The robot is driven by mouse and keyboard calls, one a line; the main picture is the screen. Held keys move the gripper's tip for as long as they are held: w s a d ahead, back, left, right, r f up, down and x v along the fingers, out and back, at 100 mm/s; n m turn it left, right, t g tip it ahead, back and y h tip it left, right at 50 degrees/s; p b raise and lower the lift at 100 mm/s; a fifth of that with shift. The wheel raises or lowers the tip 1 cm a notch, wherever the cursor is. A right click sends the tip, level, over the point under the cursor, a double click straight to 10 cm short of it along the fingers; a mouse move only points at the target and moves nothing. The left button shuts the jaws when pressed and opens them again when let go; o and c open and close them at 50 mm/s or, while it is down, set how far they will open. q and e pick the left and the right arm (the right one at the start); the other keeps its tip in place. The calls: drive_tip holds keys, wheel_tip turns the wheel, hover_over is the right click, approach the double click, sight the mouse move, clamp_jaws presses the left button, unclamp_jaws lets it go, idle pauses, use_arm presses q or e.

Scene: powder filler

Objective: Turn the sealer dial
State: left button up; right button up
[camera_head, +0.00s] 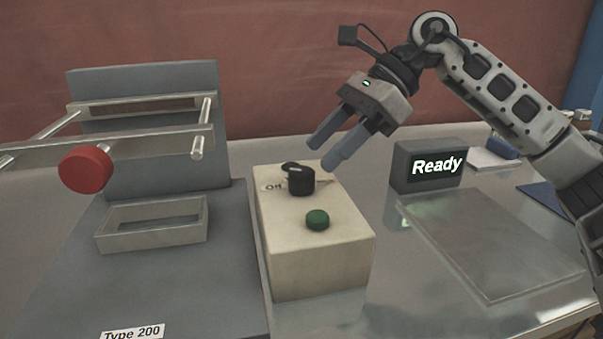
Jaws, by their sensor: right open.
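The sealer dial (300,181) is a black knob on top of a cream control box (315,258), with partly covered lettering beside it. A green button (317,219) sits on the same box, in front of the dial. My right gripper (322,152) comes in from the upper right. It is open and empty, with its fingers pointing down and left. The fingertips are above and to the right of the dial and look apart from it. My left gripper is not in view.
A grey sealer (150,135) with metal bars and a red knob (86,170) stands to the left. A "Ready" display (428,166) stands to the right, behind a clear flat plate (490,240) on the shiny table.

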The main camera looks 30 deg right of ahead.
sight(302, 171)
drive_tip(key=x, duration=0.5)
drive_tip(key=shift+w+a+f, duration=0.15)
drive_tip(key=shift+a+f, duration=0.1)
drive_tip(key=shift+f, duration=0.05)
drive_tip(key=c, duration=1)
